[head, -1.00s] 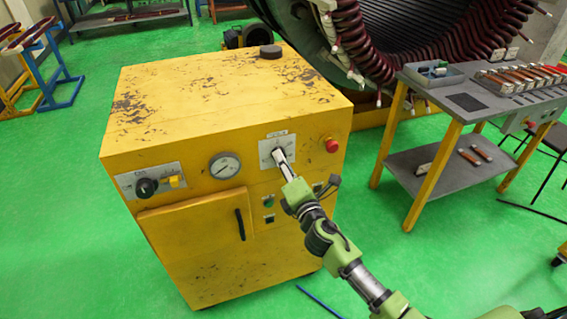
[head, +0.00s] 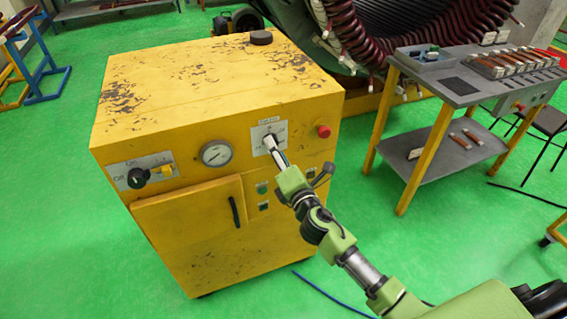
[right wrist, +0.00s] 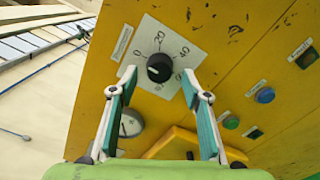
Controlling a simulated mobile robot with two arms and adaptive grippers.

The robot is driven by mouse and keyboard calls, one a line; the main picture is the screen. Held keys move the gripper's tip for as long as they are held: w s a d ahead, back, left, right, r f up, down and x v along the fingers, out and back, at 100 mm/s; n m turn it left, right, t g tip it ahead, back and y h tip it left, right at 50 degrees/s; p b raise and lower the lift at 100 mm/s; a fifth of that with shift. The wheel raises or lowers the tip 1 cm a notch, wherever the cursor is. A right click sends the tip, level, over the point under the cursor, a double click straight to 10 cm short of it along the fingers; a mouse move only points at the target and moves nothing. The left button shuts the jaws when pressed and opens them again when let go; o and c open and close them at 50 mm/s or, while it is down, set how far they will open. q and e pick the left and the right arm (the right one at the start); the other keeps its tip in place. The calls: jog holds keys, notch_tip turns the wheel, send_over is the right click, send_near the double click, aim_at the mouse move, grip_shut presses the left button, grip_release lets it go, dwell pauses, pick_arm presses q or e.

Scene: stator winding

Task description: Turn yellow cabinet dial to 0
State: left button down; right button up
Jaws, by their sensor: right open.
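The dial is a round black knob (right wrist: 159,68) on a white scale plate (right wrist: 150,42) with printed numbers, on the yellow cabinet (head: 215,80). In the head view the plate (head: 259,131) is on the cabinet's front, right of the round gauge, and the knob is mostly hidden by my right gripper (head: 270,143). In the right wrist view my right gripper (right wrist: 158,76) is open, with one finger to each side of the knob in the picture. I cannot tell whether the fingers touch it or which number it points to. My left gripper is not in view.
A red button (head: 323,131) sits right of the dial, and a gauge (head: 216,153) left of it. A black switch (head: 138,178) is further left. A black lever (head: 322,175) is close to my right gripper. A grey-topped table (head: 470,95) stands to the right.

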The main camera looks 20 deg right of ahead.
jog(key=s, duration=1.1)
jog(key=shift+d, duration=0.2)
jog(key=shift+s, duration=0.1)
